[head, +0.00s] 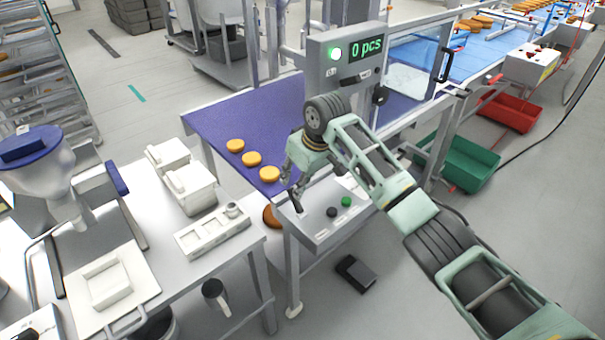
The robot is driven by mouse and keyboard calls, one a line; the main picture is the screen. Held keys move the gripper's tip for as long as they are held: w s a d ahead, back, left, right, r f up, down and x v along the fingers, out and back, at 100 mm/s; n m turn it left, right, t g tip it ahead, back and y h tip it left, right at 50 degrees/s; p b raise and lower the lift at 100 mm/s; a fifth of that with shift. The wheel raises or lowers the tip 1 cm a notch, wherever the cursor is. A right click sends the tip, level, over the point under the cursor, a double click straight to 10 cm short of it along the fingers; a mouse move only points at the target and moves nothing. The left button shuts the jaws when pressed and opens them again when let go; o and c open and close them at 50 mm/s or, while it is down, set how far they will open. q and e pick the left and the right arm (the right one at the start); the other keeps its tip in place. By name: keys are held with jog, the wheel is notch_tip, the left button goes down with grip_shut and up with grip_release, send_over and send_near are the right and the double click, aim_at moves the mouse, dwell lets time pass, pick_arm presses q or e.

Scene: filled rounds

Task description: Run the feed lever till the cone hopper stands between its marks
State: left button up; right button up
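A white cone hopper (45,175) with a blue rim stands at the left edge of the view, with a dark blue piece on top. Its marks and fill level are too small to tell. A blue handle (117,179) beside it on the grey machine may be the feed lever; I cannot tell for sure. My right gripper (291,186) hangs over the left end of a grey control panel (322,228), far right of the hopper. Its fingers look apart, with nothing between them. My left gripper is out of view.
A purple belt (228,115) carries several orange rounds (252,159). A display post (345,52) reading "0 pcs" stands behind my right arm. The white table (180,262) holds white containers and a tray (108,283). Green (468,165) and red (510,110) crates are at right.

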jog(key=shift+v, duration=1.35)
